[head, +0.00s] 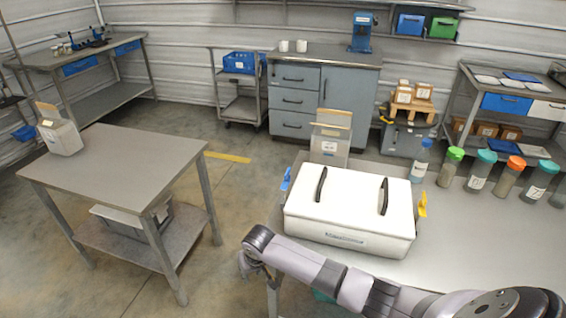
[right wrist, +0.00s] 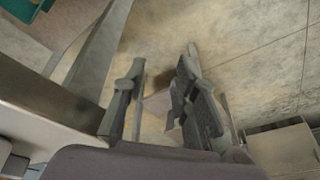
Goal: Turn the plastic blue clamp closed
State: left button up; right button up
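The blue clamp (head: 286,179) is at the left side of a white lidded box (head: 349,238) on the grey table. It stands up and leans slightly, with its top near the lid's edge. A yellow clamp (head: 422,205) is on the box's right side. The lid has two black handles. My right gripper (head: 246,268) is in front of the box and to its left, off the table's edge and apart from the blue clamp. In the right wrist view its two fingers (right wrist: 164,58) are spread with nothing held between them. My left gripper is not in view.
Several jars with coloured lids (head: 480,171) stand right of the box. A separate grey table (head: 120,165) is at the left, with open floor between. My right arm crosses the front of the box's table.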

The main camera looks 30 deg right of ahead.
notch_tip(320, 180, up, 10)
jog(key=w+r, duration=0.1)
jog(key=w, duration=0.1)
notch_tip(320, 180, up, 26)
jog(key=m+h+p, duration=0.2)
jog(key=m+h, duration=0.2)
jog(key=m, duration=0.4)
send_over(287, 172)
jog(key=s+a, duration=0.4)
jog(key=a, duration=0.1)
jog(key=shift+g, duration=0.3)
jog(key=x, duration=0.5)
jog(key=p+x, duration=0.1)
jog(key=x, duration=0.4)
jog(key=p+x, duration=0.1)
jog(key=x, duration=0.4)
jog(key=shift+a+f, duration=0.2)
jog(key=shift+a, duration=0.1)
jog(key=shift+x, duration=0.8)
jog(key=shift+c, duration=0.3)
grip_shut()
